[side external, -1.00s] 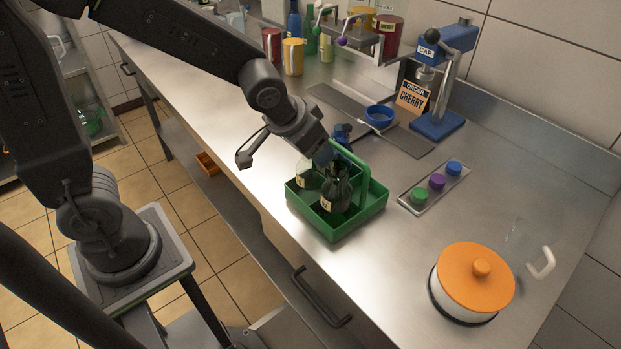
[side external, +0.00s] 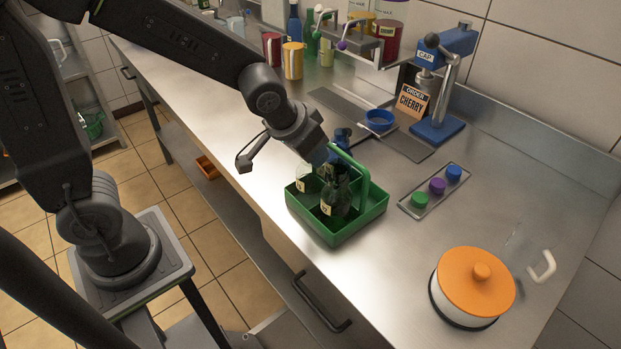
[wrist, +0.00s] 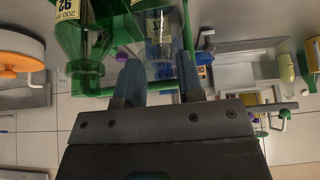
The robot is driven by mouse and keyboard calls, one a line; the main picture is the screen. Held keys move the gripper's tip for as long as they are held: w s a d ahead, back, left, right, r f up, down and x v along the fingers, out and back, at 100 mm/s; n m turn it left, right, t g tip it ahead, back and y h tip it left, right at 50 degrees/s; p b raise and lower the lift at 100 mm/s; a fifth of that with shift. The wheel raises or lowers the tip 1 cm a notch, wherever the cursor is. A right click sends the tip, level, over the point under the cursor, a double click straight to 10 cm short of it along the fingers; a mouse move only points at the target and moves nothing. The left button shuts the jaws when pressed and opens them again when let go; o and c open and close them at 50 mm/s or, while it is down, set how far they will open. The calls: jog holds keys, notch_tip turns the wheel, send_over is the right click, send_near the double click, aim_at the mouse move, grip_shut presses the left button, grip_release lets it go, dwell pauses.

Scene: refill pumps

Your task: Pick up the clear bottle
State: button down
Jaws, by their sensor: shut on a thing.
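The clear bottle (side external: 306,178) stands in the left part of the green caddy (side external: 345,233), with a pale label low on its side. In the wrist view the clear bottle (wrist: 160,45) is between the two blue-grey fingers of my gripper (wrist: 162,82), which are shut on it. In the side view my gripper (side external: 319,153) points down over the caddy, and its fingertips are hard to make out. A dark green bottle (side external: 338,193) stands beside the clear one; it also shows in the wrist view (wrist: 80,40) with a yellow label, left of the fingers.
The caddy's arched handle (side external: 360,172) rises close to my gripper. A tray (side external: 420,205) with green, purple and blue caps lies right of it. An orange-lidded pot (side external: 472,285), a blue cap press (side external: 440,90) and a blue bowl (side external: 379,120) stand on the counter. The counter between is clear.

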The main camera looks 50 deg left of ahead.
jog(key=shift+r, duration=0.1)
jog(key=shift+r, duration=0.6)
notch_tip(320, 180, up, 3)
jog(key=shift+f, duration=0.2)
jog(key=s+a+r, duration=0.3)
jog(key=a+r, duration=0.8)
jog(key=r, duration=0.2)
jog(key=shift+s, duration=0.25)
